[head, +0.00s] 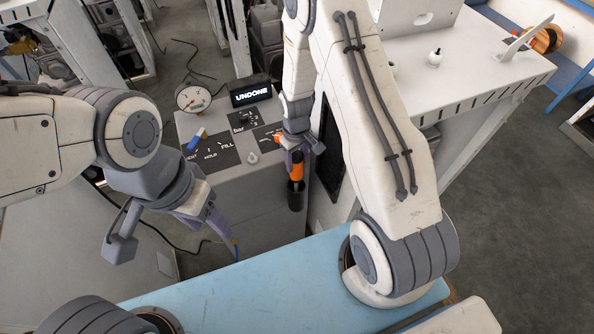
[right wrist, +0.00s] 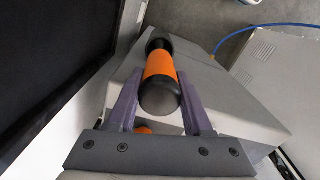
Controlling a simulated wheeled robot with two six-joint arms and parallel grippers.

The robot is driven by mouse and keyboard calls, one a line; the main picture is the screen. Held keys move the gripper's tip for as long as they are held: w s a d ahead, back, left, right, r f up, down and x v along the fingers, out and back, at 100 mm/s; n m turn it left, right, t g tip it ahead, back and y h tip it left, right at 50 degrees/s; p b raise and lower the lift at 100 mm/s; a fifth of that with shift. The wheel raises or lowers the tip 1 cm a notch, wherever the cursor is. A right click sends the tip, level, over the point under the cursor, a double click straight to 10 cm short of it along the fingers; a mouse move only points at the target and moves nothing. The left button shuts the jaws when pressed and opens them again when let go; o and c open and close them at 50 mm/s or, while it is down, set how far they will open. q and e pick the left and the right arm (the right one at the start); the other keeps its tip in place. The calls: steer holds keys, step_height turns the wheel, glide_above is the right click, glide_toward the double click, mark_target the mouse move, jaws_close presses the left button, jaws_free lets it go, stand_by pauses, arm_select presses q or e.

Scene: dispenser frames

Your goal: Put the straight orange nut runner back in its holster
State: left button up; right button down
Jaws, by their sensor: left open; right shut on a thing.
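The straight orange nut runner (head: 297,165) has an orange body and black ends. It hangs roughly upright beside the grey cabinet's front. My right gripper (head: 295,150) is shut on it. In the right wrist view the nut runner (right wrist: 160,68) lies between the two fingers of the gripper (right wrist: 160,80), its dark rounded end near the camera and its black far end pointing away. My left gripper (head: 225,228) is open and empty at the left, in front of the cabinet. I cannot make out the holster for certain.
The grey cabinet (head: 250,210) carries a round gauge (head: 193,97), a black display reading UNDONE (head: 250,92) and a marked control panel (head: 215,154). A dark panel (head: 328,150) stands close right of the nut runner. A light blue surface (head: 240,285) lies in front.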

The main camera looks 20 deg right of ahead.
mark_target(296, 155)
steer(key=shift+f+p, duration=0.55)
steer(key=shift+f, duration=2.65)
steer(key=shift+c, duration=1.6)
jaws_free()
steer(key=shift+f, duration=0.1)
step_height(296, 155, up, 12)
steer(key=b, duration=0.2)
steer(key=shift+a+b, duration=0.1)
steer(key=shift+b, duration=0.3)
steer(key=s+a+r+n, duration=0.2)
steer(key=s+a+r, duration=0.8)
steer(key=a+r, duration=0.3)
steer(key=s+r+n, duration=0.1)
steer(key=s+r, duration=0.2)
steer(key=s, duration=0.3)
steer(key=s+r+y, duration=0.1)
steer(key=s+r, duration=0.2)
steer(key=s, duration=0.4)
steer(key=shift+s+a+r+n, duration=0.25)
steer(key=shift+s+a+n, duration=0.05)
steer(key=shift+a+n, duration=0.1)
